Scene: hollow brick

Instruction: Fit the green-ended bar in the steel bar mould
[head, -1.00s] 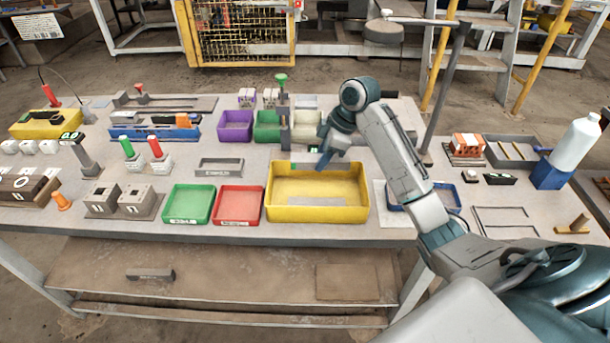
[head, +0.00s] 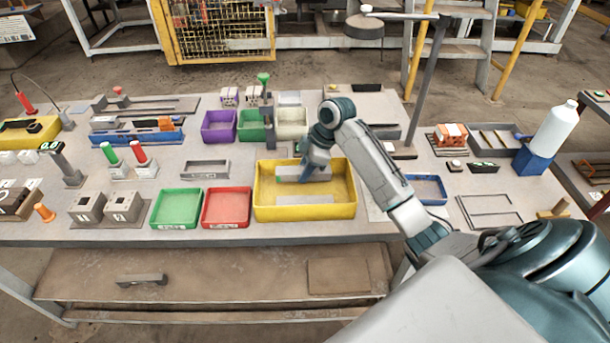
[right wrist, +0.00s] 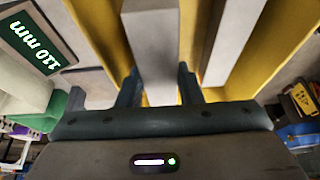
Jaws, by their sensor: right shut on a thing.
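In the right wrist view the same bar (right wrist: 150,45) sits between the two blue fingers. A second grey bar (head: 305,200) lies along the front of the tray and also shows in the right wrist view (right wrist: 235,40). A grey open mould (head: 205,169), which looks like the steel bar mould, stands left of the tray. My left gripper is out of view.
A green tray (head: 176,225) and a red tray (head: 226,222) stand left of the yellow one. Purple (head: 219,136), green and pale bins stand behind. A 110 mm sign (right wrist: 35,42) shows in the right wrist view. Bare bench surrounds the mould.

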